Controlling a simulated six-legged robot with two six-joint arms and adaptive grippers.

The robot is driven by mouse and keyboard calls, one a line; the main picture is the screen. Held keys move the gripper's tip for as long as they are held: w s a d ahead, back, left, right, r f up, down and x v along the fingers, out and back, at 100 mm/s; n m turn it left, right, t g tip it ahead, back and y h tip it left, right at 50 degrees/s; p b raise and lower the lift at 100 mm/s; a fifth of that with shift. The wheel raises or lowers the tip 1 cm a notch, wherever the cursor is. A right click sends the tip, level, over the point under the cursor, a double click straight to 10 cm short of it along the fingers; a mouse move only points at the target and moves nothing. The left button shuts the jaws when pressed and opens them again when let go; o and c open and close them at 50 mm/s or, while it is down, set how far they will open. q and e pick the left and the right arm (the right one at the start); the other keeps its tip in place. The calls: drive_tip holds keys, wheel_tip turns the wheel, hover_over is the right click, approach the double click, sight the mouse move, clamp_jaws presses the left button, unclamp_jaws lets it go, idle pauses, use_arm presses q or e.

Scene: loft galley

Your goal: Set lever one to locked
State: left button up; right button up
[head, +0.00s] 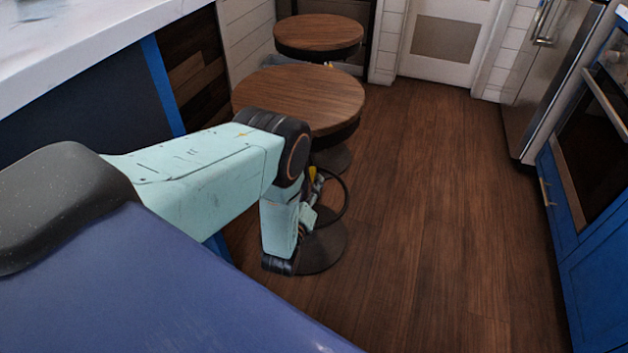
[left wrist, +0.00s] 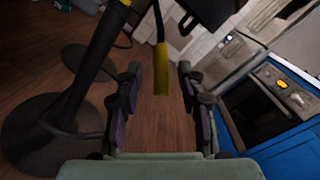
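A yellow grip on a thin black rod (left wrist: 161,70) shows in the left wrist view, probably a lever under the near stool; no label shows which lever it is. My left gripper (left wrist: 160,78) is open, one finger on each side of the yellow grip in the picture, and I cannot tell whether they touch it. In the head view, my left gripper (head: 315,192) is low beside the near stool (head: 300,97), below its seat. A small yellow patch (head: 312,173) shows there, mostly hidden by my arm. My right gripper is out of view.
A second round stool (head: 318,33) stands behind the near one. The near stool's dark base (head: 325,248) rests on the wood floor (head: 430,210), which is open to the right. A counter (head: 85,30) is on the left; blue cabinets (head: 592,270) and an oven are on the right.

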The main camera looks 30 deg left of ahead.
sight(314, 175)
use_arm(q)
drive_tip(key=shift+b+x, duration=0.45)
drive_tip(key=shift+x, duration=1.35)
drive_tip(key=shift+d, duration=0.1)
drive_tip(key=shift+c, duration=0.4)
clamp_jaws()
